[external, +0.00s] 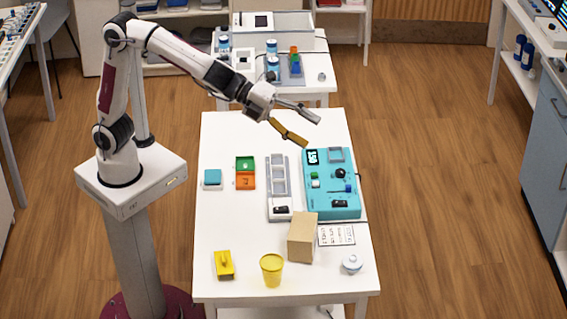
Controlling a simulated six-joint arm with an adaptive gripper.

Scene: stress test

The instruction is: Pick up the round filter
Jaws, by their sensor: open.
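A small round white object (352,263) with a raised middle lies at the front right corner of the white table (215,235). It looks most like the round filter, but it is too small to tell for sure. My gripper (311,131) is open and empty. It is raised over the back part of the table, far behind the round white object, its fingers spread toward the right. One finger looks grey and the other yellowish-brown.
A tan block (302,237) and a yellow cup (272,270) stand left of the round object. A yellow item (224,264) lies front left. A teal device (331,206), grey tray (278,178), green-orange bins (245,180) and teal box (212,178) sit farther back.

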